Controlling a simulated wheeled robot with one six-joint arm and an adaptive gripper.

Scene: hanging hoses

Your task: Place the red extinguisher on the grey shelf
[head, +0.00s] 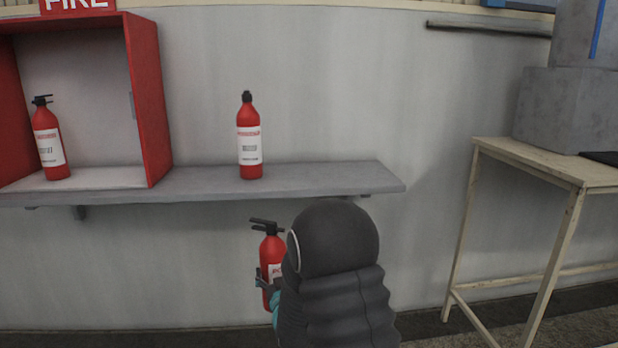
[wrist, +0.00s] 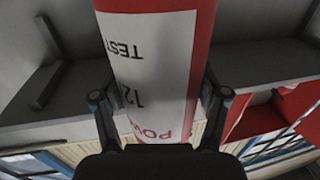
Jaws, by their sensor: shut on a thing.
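A red extinguisher (head: 271,258) with a black handle and a white label is held upright in my gripper (head: 268,282). It shows in front of and below the shelf's front edge, and my dark arm hides part of its right side. In the wrist view the extinguisher (wrist: 152,60) fills the middle, and the fingers of my gripper (wrist: 160,105) are shut on both its sides. The grey shelf (head: 330,178) runs along the wall. One red extinguisher (head: 249,145) stands on it near the middle, and another (head: 50,145) stands inside the red box at the left.
The open red fire box (head: 148,95) sits on the shelf's left part. Shelf top is bare on both sides of the middle extinguisher. At the right, a wooden table (head: 540,165) bears grey boxes (head: 565,110). A dark bar (head: 490,28) is on the wall.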

